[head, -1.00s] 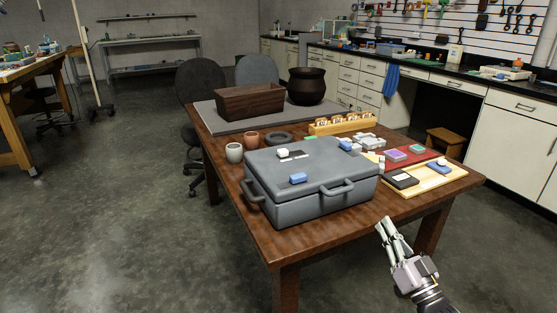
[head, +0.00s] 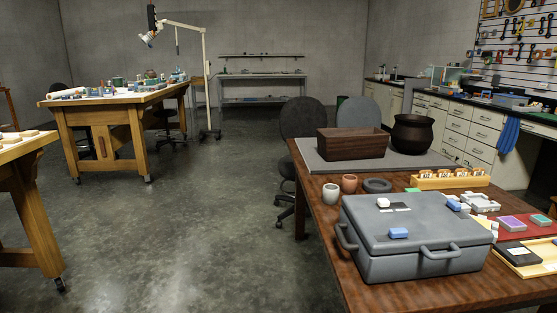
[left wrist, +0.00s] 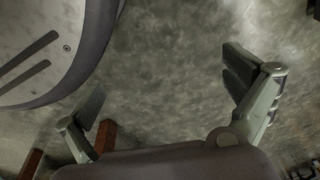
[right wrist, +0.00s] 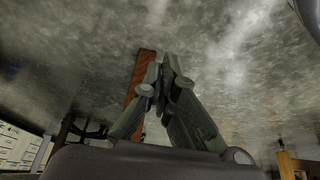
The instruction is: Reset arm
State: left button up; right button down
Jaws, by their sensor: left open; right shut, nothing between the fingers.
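Neither gripper shows in the head view. In the left wrist view my left gripper (left wrist: 170,100) is open, its fingers wide apart, with bare grey floor behind and nothing between them. In the right wrist view my right gripper (right wrist: 167,75) is shut with its fingertips together and holds nothing. A brown table leg (right wrist: 136,85) shows behind it. The wooden table (head: 322,215) stands at the right in the head view, apart from both grippers.
A closed grey case (head: 415,262) lies on the table. A dark wooden box (head: 352,144) and a dark pot (head: 412,134) stand behind it. Two small cups (head: 331,194) are at the table's left edge. A workbench (head: 120,103) stands far left. The floor (head: 190,220) between is clear.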

jog(key=s+a+f+n+g, duration=0.1)
jog(key=s+a+f+g, duration=0.2)
jog(key=s+a, duration=0.3)
pick_arm(q)
jog(key=s+a+r+g+p, duration=0.1)
jog(key=s+a+r+p, duration=0.1)
jog(key=s+p, duration=1.3)
jog(key=shift+s+a+p, duration=0.3)
jog(key=shift+a, duration=0.15)
pick_arm(e)
jog(key=s+d, duration=0.2)
jog(key=s, duration=0.6)
jog(key=s+d+r+g, duration=0.1)
jog(key=s+d, duration=0.1)
jog(key=s, duration=0.6)
jog(key=shift+d+r, duration=0.2)
jog(key=shift+r, duration=0.1)
jog(key=shift+s, duration=0.1)
